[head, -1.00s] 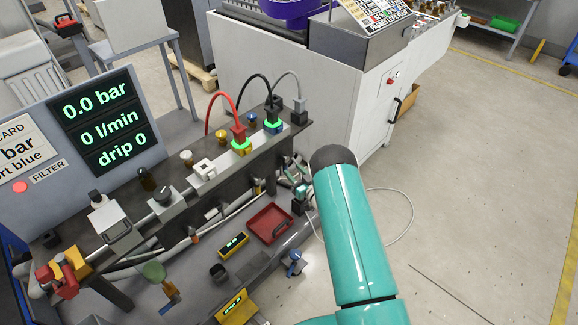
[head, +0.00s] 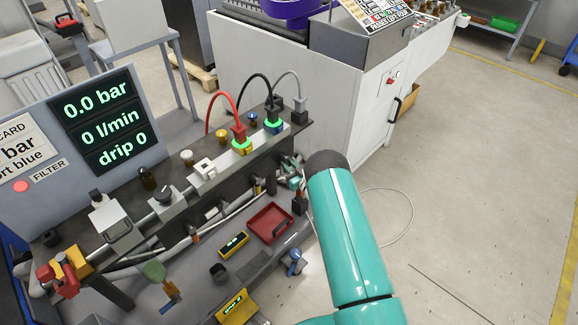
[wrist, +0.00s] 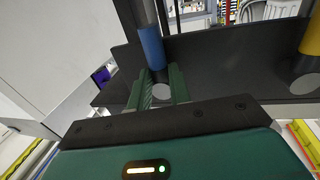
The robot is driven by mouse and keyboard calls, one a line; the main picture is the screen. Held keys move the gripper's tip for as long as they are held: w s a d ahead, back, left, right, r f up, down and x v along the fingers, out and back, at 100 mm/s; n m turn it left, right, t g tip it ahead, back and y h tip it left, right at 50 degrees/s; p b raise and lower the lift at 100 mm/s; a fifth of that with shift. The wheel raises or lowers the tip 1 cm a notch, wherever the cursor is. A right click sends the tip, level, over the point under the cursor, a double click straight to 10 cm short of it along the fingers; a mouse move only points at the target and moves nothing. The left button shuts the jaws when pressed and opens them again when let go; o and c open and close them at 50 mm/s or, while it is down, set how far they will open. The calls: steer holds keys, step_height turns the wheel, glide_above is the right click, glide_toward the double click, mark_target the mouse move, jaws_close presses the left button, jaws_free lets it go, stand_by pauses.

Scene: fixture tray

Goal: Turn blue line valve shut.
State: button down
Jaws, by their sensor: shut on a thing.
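In the wrist view, a grey pipe with a blue band (wrist: 151,46) comes down in front of my gripper. My gripper (wrist: 158,88) has its two green fingers close together at the lower end of this blue line, shut on a small part there. That part, at the blue line valve's place, is mostly hidden between the fingers, so its handle angle cannot be read. In the head view my gripper (head: 291,172) is small and partly covered by my teal arm, at the right end of the bench, below the coloured hoses.
A display panel (head: 103,120) reads 0.0 bar, 0 l/min, drip 0. A red tray (head: 270,222) and a yellow-black gauge (head: 233,245) lie on the bench. A yellow-banded pipe (wrist: 311,38) stands right of the blue one. Floor right of the bench is mostly clear.

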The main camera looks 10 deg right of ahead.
steer(key=shift+m, duration=0.4)
steer(key=m, duration=0.2)
steer(key=m+g, duration=0.1)
steer(key=m, duration=0.2)
steer(key=a+r+m+g, duration=0.1)
steer(key=m, duration=0.1)
steer(key=shift+s+m, duration=0.3)
steer(key=shift+s, duration=0.1)
steer(key=m, duration=0.2)
steer(key=r+m+g, duration=0.1)
steer(key=m, duration=0.1)
steer(key=shift+s+a+y, duration=0.1)
steer(key=shift+a+y, duration=0.05)
steer(key=shift+y, duration=0.25)
steer(key=shift+r+m+g+y, duration=0.15)
steer(key=shift+m+y, duration=0.05)
steer(key=shift+m, duration=0.65)
steer(key=shift+r+m+g+y, duration=0.15)
steer(key=shift+m+y, duration=0.05)
steer(key=shift+m, duration=0.65)
steer(key=c, duration=1.3)
jaws_free()
